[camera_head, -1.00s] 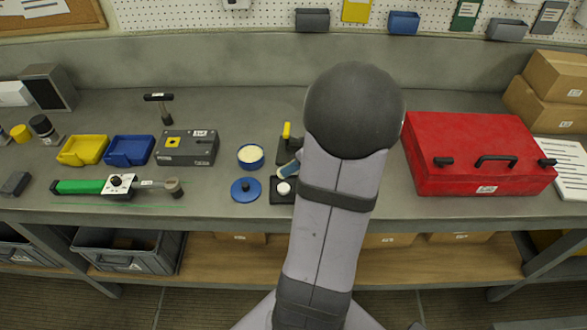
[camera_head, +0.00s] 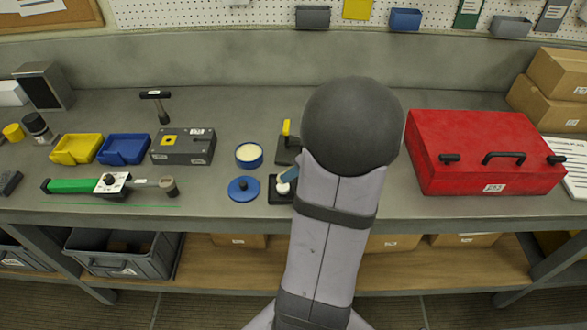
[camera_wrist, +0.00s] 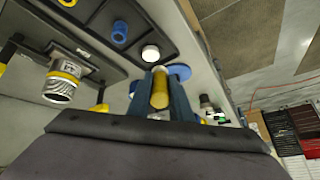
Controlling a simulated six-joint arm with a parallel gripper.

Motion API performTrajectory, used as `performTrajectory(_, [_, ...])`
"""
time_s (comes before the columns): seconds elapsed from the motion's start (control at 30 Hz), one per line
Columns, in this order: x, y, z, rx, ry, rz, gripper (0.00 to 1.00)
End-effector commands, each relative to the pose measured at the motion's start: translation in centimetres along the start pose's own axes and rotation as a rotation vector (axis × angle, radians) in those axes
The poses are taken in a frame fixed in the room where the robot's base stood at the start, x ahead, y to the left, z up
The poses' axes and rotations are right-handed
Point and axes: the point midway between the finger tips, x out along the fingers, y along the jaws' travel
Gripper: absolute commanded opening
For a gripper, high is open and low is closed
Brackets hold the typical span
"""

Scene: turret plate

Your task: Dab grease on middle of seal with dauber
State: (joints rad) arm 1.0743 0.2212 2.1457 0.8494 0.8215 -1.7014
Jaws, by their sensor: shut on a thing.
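My gripper (camera_wrist: 159,92) shows in the wrist view with its blue-grey fingers shut on a yellow cylindrical piece, which looks like the dauber's handle (camera_wrist: 159,88). The dauber's tip is not clear. Just beyond the fingers is a white round top (camera_wrist: 150,53) on a dark base. In the head view a white round piece (camera_head: 282,188) sits on a small black base, beside my arm, with a pale and blue part close above it. An open blue tin of cream-coloured grease (camera_head: 249,154) stands behind left. I cannot tell which piece is the seal.
A blue disc with a dark knob (camera_head: 244,188) lies left of the black base. A yellow-handled black fixture (camera_head: 287,138) stands behind it. A grey block (camera_head: 183,146) and green-handled tool (camera_head: 75,186) lie further left. A red case (camera_head: 485,155) is right of my arm.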

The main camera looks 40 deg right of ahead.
Motion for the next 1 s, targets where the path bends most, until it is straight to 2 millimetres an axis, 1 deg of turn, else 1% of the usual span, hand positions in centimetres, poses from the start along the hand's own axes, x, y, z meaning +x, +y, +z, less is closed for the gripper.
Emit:
performTrajectory(0.03, [0.6,0.1,0.4,0.001,0.000,-0.001,0.00])
performTrajectory(0.4, [3.6,0.6,2.4,0.002,0.000,-0.001,0.00])
performTrajectory(0.5, [3.5,1.3,1.4,0.000,0.001,-0.002,0.00])
performTrajectory(0.8, [4.4,3.2,-0.3,-0.001,0.001,0.000,0.00])
performTrajectory(0.97, [4.4,3.4,-0.4,0.002,-0.001,-0.002,0.00])
performTrajectory(1.0, [4.9,3.2,0.3,0.000,0.001,0.001,0.00])
